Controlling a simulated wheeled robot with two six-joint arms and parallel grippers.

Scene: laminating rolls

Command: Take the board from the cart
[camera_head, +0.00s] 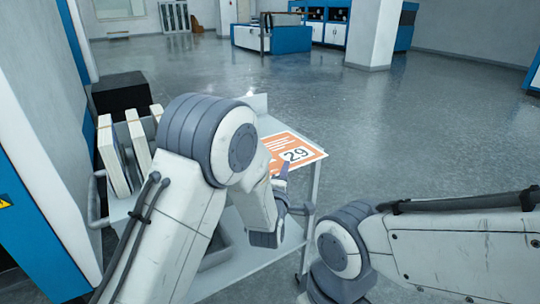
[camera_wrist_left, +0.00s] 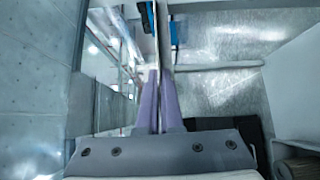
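The board (camera_head: 292,149), an orange and white panel marked 29, shows at the right end of the cart (camera_head: 251,268). My left arm hides its left part. My left gripper (camera_head: 284,184) is at the board's near edge. In the left wrist view the two purple fingers of the left gripper (camera_wrist_left: 159,82) are close together, with the thin board (camera_wrist_left: 156,45) edge-on between them. I cannot tell whether the board still touches the cart. My right arm comes in from the right, but its gripper is out of view.
Several white upright panels (camera_head: 137,140) stand on the cart's left side, near a black box (camera_head: 120,92). A blue and grey wall unit (camera_head: 40,150) is close on the left. A white pillar (camera_head: 376,32) stands farther back. The floor (camera_head: 430,130) beyond the cart is clear.

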